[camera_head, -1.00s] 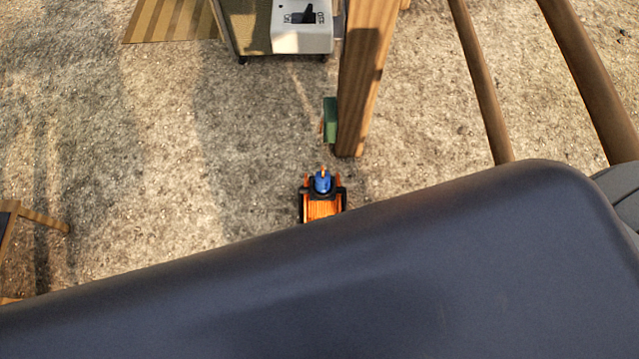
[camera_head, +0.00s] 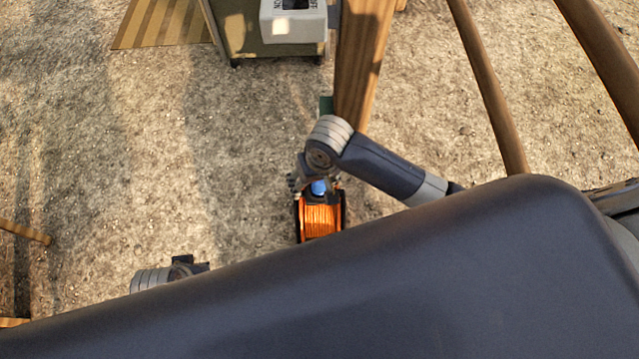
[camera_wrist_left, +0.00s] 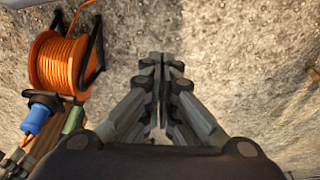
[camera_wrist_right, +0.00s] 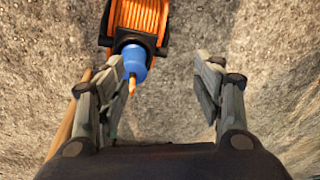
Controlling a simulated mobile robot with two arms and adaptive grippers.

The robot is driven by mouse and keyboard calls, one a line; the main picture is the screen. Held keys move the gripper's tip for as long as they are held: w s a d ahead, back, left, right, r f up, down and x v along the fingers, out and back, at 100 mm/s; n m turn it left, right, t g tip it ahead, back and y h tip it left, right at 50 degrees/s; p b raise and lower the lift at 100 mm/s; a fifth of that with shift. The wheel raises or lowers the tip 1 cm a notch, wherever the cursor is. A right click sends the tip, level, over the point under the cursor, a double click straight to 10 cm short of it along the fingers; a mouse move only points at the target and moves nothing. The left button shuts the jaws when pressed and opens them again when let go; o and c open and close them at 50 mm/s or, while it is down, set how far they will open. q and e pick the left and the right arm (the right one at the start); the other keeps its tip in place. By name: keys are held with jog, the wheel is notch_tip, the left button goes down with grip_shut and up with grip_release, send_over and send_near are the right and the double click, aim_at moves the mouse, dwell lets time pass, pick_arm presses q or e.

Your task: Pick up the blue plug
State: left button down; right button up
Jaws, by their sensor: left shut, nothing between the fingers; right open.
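The blue plug (camera_head: 319,188) sits at the far end of an orange cable reel (camera_head: 320,222) on the ground, partly hidden by my right arm in the head view. In the right wrist view the plug (camera_wrist_right: 134,62) is near the left finger, with its orange cable end toward me. My right gripper (camera_wrist_right: 160,95) is open and empty there, its fingers spread with the plug on the left side of the gap. In the left wrist view the plug (camera_wrist_left: 37,120) and reel (camera_wrist_left: 62,62) are at the left. My left gripper (camera_wrist_left: 160,65) is shut and empty, apart from them.
A wooden post (camera_head: 362,65) stands just behind the reel, with a green object (camera_head: 326,104) beside it. A cabinet with a grey box (camera_head: 293,22) is at the back. Wooden poles (camera_head: 490,85) stand at the right.

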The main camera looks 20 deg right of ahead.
aim_at(318, 188)
jog(key=shift+m+h, duration=0.6)
jog(key=shift+m, duration=0.1)
jog(key=w+d, duration=0.1)
jog(key=w, duration=0.1)
jog(key=w+d+f, duration=0.1)
jog(key=d, duration=0.1)
jog(key=shift+w+d, duration=0.2)
jog(key=shift+w, duration=0.15)
jog(key=shift+w+d+f, duration=0.1)
jog(key=shift+f, duration=0.3)
jog(key=f, duration=0.1)
jog(key=f+b, duration=0.1)
jog(key=f, duration=0.1)
jog(key=f+b, duration=0.1)
jog(key=shift+w+f, duration=0.15)
jog(key=shift+w, duration=0.15)
jog(key=shift+f+b, duration=0.3)
jog(key=shift+f, duration=0.7)
notch_tip(318, 188, down, 3)
jog(key=shift+r+b, duration=0.15)
jog(key=shift+b, duration=0.75)
jog(key=shift+w+f, duration=0.15)
jog(key=shift+f, duration=0.35)
pick_arm(q)
jog(key=shift+t, duration=0.3)
jog(key=v, duration=0.5)
jog(key=shift+a+r, duration=0.1)
jog(key=shift+r, duration=0.25)
pick_arm(e)
jog(key=c, duration=1.3)
